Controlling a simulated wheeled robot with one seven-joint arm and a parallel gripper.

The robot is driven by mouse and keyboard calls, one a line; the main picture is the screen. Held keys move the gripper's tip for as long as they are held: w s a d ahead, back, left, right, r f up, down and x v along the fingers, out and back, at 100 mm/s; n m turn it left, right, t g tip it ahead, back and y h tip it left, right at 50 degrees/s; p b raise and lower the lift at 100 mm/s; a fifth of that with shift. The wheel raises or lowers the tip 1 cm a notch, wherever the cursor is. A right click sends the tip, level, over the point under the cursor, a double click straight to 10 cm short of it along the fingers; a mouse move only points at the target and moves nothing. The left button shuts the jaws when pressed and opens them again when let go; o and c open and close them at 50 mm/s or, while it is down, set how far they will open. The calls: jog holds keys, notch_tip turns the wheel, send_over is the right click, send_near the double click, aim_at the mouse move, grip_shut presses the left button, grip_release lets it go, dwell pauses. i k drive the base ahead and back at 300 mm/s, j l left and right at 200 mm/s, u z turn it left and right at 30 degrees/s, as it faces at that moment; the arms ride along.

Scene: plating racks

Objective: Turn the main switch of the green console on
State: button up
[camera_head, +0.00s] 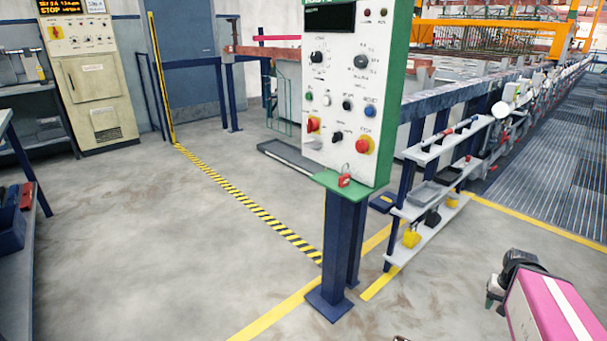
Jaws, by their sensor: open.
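The green console (382,75) stands right of the picture's middle on dark blue posts. It has green sides and a white front panel turned partly left. A red mushroom button (362,146) on yellow sits at the lower right. Black knobs and a blue button (369,111) are above. A pink and white part of my arm shows at the lower right, apart from the console.
A red padlock (345,181) hangs at the console's green lower ledge. A white shelf rack (412,212) with tools and yellow items stands close on the right. A beige cabinet (97,85) stands at the back left. The floor (170,250) left of the console is clear.

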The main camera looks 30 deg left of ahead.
aim_at(312, 124)
jog(key=u, duration=1.4)
